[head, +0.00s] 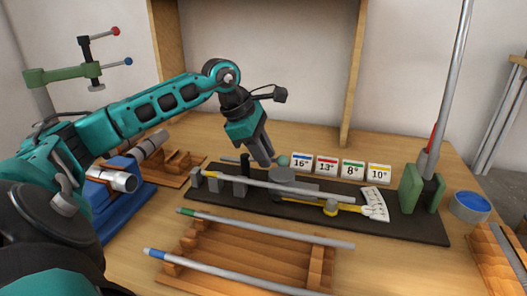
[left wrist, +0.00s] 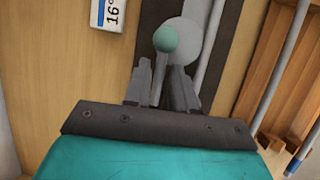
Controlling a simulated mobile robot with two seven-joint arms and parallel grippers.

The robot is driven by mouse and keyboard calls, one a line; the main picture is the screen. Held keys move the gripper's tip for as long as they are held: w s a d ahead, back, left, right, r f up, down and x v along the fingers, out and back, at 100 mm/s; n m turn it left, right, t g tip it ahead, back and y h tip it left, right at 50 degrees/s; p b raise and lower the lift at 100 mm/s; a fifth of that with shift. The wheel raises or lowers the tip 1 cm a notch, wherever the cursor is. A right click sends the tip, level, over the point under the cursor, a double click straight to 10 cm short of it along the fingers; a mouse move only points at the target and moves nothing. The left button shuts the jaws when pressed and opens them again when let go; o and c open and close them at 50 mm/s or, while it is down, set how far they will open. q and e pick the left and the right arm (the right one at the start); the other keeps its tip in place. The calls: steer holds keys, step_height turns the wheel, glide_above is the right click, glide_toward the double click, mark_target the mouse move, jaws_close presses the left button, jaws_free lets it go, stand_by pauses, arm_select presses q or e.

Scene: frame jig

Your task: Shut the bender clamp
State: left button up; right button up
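The bender (head: 425,228) is a long dark base plate with grey posts, a round grey die (head: 283,174) and a yellow arm (head: 350,208). A grey tube (head: 300,189) lies along it. The clamp lever's green ball knob (head: 283,161) is just right of my left gripper (head: 264,161); the knob shows large in the left wrist view (left wrist: 165,39). There the lever's thin rod (left wrist: 158,82) runs between the two fingers, which stand close on both sides and appear shut on it. The clamp's jaw is too small to make out. My right gripper is not in view.
Angle cards (head: 326,166) stand behind the bender. Two tubes rest on a wooden rack (head: 260,250) in front. A blue vise-like tool (head: 125,170) is at left. A green stand (head: 420,190) with a tall pole and a blue-topped tin (head: 471,206) are at right.

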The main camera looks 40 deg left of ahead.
arm_select(q)
jaws_close()
steer(key=shift+r, duration=0.1)
stand_by(0.4)
